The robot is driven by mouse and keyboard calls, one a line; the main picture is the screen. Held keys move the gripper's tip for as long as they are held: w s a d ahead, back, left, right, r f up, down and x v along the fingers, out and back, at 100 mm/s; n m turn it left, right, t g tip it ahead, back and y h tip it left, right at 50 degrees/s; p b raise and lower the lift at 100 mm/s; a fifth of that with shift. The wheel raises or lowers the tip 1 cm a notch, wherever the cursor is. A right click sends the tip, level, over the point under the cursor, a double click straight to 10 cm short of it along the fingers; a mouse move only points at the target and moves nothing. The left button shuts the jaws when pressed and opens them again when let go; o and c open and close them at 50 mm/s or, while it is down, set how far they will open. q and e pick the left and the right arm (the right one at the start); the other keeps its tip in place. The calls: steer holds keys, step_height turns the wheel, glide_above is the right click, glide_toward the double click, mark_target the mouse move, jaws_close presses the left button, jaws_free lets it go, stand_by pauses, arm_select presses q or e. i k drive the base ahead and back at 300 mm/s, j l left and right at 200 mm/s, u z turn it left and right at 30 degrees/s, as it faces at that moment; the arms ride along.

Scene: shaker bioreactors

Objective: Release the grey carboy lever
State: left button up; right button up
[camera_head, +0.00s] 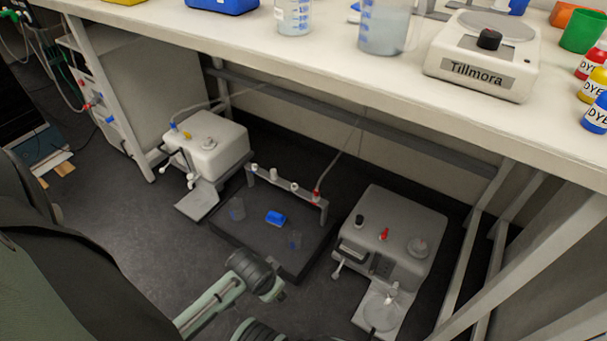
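The grey carboy (412,228) stands on the floor under the bench at the right, a box with a black cap, a red fitting and a round grey cap on top. A small pale lever (338,270) sticks out low at its left front corner. A round clear part stands on the tray (365,320) in front of it. An arm of mine with a dark end reaches in at the bottom centre, left of the grey carboy and apart from it. What I take for my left gripper (275,291) is at that end; its fingers are not clear. My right gripper does not show.
A white carboy (222,150) stands at the left.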

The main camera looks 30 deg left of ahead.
mark_target(335, 275)
steer(key=u, duration=0.7)
